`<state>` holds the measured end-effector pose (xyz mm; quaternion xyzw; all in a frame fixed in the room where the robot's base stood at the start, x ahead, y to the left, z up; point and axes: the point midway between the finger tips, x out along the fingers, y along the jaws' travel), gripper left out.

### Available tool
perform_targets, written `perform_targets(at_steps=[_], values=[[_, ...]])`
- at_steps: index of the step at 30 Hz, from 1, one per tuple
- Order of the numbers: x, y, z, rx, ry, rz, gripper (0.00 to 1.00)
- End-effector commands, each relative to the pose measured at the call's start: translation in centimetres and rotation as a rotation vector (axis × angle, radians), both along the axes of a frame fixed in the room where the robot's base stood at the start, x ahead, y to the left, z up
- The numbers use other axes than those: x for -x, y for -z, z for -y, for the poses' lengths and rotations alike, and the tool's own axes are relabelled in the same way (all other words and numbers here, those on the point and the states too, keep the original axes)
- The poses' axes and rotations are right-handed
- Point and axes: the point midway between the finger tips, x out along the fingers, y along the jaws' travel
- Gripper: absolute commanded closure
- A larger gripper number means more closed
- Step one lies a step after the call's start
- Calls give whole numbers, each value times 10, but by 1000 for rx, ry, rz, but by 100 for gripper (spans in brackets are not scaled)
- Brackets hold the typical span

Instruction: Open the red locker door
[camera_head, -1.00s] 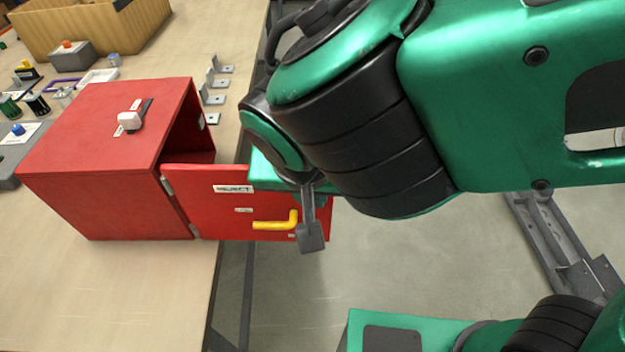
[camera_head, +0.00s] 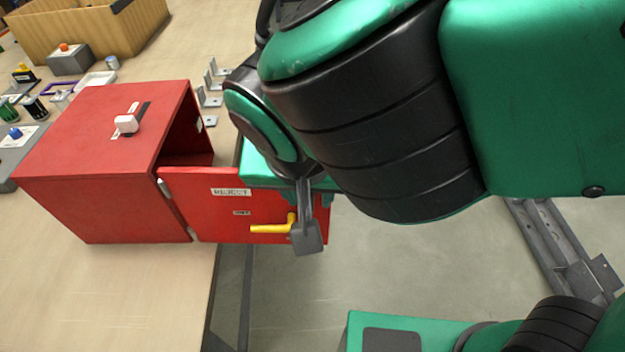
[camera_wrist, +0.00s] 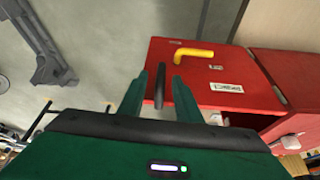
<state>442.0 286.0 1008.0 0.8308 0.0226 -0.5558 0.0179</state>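The red locker (camera_head: 105,160) stands on the table with its red door (camera_head: 205,215) swung wide open to the right, past the table edge. The door carries a yellow lever handle (camera_head: 270,226) and white labels; both also show in the wrist view, with the handle (camera_wrist: 194,53) near the door's free end. My gripper (camera_wrist: 160,88) is at the door's free end. Its two green fingers stand apart in the wrist view, with a dark bar between them. In the head view a grey paddle-like part hangs in front of the door by the handle. Contact with the door cannot be told.
A white-and-black latch (camera_head: 127,122) sits on the locker top. Several metal brackets (camera_head: 209,98) lie behind the locker. A wooden crate (camera_head: 90,32), a grey button box (camera_head: 70,60) and small parts stand at the back left. The floor right of the table is mostly clear.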

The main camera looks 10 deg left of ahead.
Motion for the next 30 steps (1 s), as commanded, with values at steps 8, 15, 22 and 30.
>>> perform_targets(at_steps=[8,15,22,30], values=[[19,-49,1,-3,1,2,69],[29,-71,2,0,1,0,69],[30,-74,2,1,-1,-1,69],[28,-70,2,2,1,-1,69]])
